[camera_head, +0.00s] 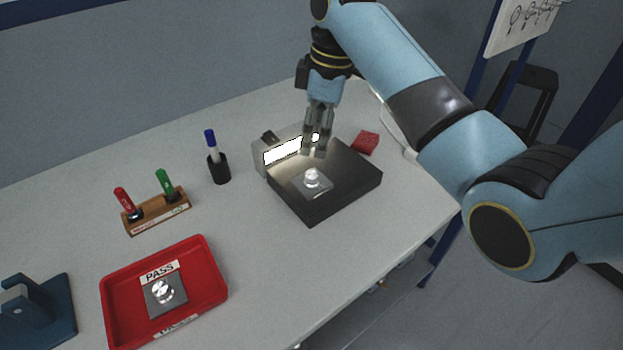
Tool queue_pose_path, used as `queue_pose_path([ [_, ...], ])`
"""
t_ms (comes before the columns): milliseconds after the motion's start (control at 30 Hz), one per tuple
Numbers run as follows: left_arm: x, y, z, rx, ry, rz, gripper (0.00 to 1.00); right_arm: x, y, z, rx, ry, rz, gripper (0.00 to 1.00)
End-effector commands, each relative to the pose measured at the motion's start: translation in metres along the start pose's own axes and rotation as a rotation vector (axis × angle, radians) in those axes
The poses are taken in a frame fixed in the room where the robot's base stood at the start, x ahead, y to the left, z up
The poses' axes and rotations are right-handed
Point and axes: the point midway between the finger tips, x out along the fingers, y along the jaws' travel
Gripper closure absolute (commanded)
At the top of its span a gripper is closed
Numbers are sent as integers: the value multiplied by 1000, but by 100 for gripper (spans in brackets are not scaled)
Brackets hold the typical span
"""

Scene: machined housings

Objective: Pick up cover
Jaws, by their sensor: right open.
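A square grey metal piece with a shiny round knob (313,178), which looks like a cover, lies on top of the dark block (345,185). A similar grey piece with a shiny knob (163,290) lies in the red tray (216,262) by the PASS label. I cannot tell from the picture which one is the cover. My right gripper (316,152) points down over the back part of the dark block, just behind the piece there. It is open, with nothing between its fingers. My left gripper is not in view.
A lit lamp unit (283,151) stands at the block's back left, with a red block (365,143) to the right. A blue marker in a black cup (218,170), a wooden marker holder (158,212) and a blue stand (40,318) are to the left.

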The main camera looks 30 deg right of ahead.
Motion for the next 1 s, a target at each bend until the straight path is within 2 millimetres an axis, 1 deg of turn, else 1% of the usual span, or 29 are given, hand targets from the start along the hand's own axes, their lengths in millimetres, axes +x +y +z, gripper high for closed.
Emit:
queue_pose_path([
  [33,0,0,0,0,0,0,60,11,-2,1,1,-3,-6,49],
  [100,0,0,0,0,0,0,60,23,-2,1,2,-1,-5,49],
  [200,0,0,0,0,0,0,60,35,-1,1,3,0,-2,49],
  [367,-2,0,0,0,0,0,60,47,-1,3,3,-2,-2,49],
  [500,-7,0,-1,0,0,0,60,68,-2,8,3,-3,-3,49],
  [600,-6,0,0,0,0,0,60,83,-1,8,4,-1,-1,49],
  [733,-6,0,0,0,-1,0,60,92,-1,8,4,0,1,49],
  [933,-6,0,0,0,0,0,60,92,-1,8,3,0,1,49],
  [1000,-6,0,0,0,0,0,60,92,-1,8,3,0,1,58],
])
